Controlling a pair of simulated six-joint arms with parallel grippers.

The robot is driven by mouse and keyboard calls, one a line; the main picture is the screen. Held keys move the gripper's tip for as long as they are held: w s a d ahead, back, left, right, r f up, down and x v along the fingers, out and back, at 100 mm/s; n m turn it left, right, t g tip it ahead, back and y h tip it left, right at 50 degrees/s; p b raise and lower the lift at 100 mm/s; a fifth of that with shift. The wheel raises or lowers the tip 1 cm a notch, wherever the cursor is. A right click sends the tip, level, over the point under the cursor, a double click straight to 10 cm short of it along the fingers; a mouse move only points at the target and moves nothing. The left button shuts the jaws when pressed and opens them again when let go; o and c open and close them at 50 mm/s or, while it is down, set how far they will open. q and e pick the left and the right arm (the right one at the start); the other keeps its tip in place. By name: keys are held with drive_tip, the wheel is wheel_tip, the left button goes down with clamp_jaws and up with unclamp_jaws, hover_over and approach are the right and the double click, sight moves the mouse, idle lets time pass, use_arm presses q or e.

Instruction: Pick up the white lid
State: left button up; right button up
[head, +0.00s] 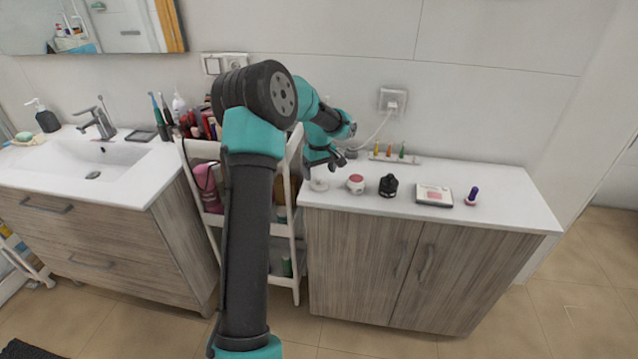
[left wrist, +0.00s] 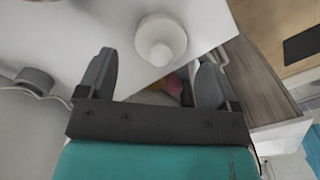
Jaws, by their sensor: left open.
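The white lid (head: 319,181) stands at the left end of the white cabinet top, partly hidden by my gripper in the head view. In the left wrist view the lid (left wrist: 161,38) shows as a white round piece with a narrower raised centre, just beyond and between the fingertips. My left gripper (head: 322,165) is close above it in the head view. In the left wrist view the gripper (left wrist: 156,58) has its two fingers wide apart, with nothing held. My right gripper is not in view.
A pink-topped jar (head: 356,183), a black jar (head: 388,186), a palette (head: 434,195) and a purple-topped item (head: 472,196) stand to the right. Behind are small bottles on a rack (head: 394,157) and a plugged cable (head: 392,103). A white cart (head: 292,205) adjoins left.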

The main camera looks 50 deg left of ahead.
sight(319, 177)
use_arm(q)
wheel_tip(319, 177, down, 4)
drive_tip(key=shift+a+f, duration=0.1)
drive_tip(key=shift+f, duration=0.05)
idle(0.5)
drive_tip(key=c, duration=0.8)
